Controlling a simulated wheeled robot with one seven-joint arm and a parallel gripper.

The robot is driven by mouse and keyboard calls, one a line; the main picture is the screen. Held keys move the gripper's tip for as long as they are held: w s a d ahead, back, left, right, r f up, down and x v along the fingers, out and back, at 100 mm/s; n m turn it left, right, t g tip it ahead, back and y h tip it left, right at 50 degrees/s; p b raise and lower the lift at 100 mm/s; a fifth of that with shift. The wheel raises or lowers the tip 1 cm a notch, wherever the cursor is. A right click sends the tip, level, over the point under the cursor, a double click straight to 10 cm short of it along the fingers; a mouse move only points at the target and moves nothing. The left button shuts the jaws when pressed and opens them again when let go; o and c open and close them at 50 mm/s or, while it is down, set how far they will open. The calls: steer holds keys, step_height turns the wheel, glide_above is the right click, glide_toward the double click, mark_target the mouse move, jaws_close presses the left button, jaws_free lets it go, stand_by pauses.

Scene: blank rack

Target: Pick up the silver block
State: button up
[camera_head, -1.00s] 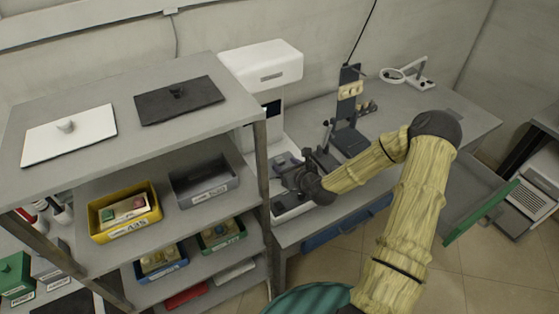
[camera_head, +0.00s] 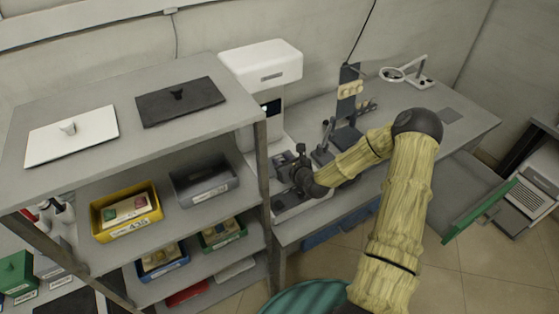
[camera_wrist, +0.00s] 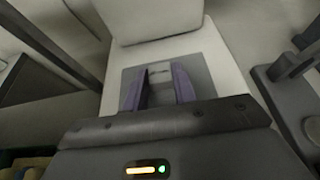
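My gripper (camera_head: 296,168) is at the white machine (camera_head: 262,65) on the bench, above its base, in the head view. In the wrist view my gripper (camera_wrist: 157,72) shows two purple fingers, spread apart and pointing at a grey plate on the machine's white base (camera_wrist: 213,50). A small silver-grey shape, probably the silver block (camera_wrist: 160,92), shows between the fingers. I see no clear contact with either finger. The block cannot be made out in the head view, where the gripper and arm cover that spot.
A shelf rack (camera_head: 140,95) stands close left of my gripper, holding a yellow bin (camera_head: 100,224) and a grey bin (camera_head: 204,196). A dark stand (camera_head: 346,100) and a magnifier lamp (camera_head: 408,72) are on the bench to the right. The bench's far right is mostly clear.

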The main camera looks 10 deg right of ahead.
steer(key=c, duration=0.3)
steer(key=shift+r, duration=0.1)
step_height(320, 180, up, 10)
steer(key=b, duration=0.1)
stand_by(0.4)
stand_by(0.4)
